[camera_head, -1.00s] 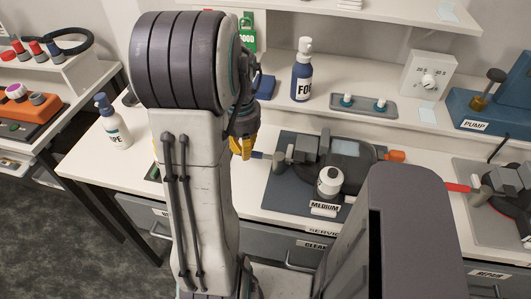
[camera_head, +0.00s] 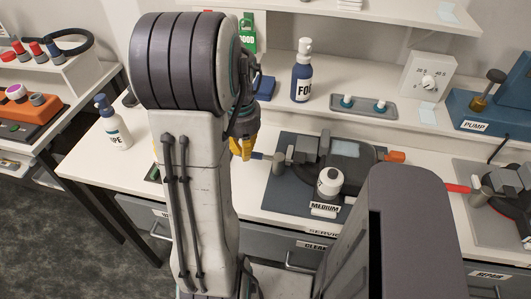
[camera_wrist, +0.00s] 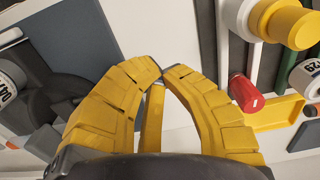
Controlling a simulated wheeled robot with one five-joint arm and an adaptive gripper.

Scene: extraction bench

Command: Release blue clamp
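A blue handle end (camera_head: 257,155), likely the blue clamp's, sticks out left from a dark round device (camera_head: 348,165) with grey blocks on a blue-grey mat (camera_head: 283,203). My gripper (camera_head: 240,150) has yellow fingers and hangs at the left tip of this handle; I cannot tell whether they touch. In the wrist view my gripper (camera_wrist: 162,72) has its fingertips drawn together, with a small grey bit between them that I cannot identify. The blue handle is not clearly seen there. My arm hides part of the bench left of the gripper.
A white jar (camera_head: 329,182) stands near the MEDIUM label. An orange handle (camera_head: 396,156) sticks out right of the device. A blue bottle (camera_head: 302,75), a blue-capped bottle (camera_head: 113,125) and a dial box (camera_head: 428,77) stand around. A red-capped thing (camera_wrist: 246,93) shows in the wrist view.

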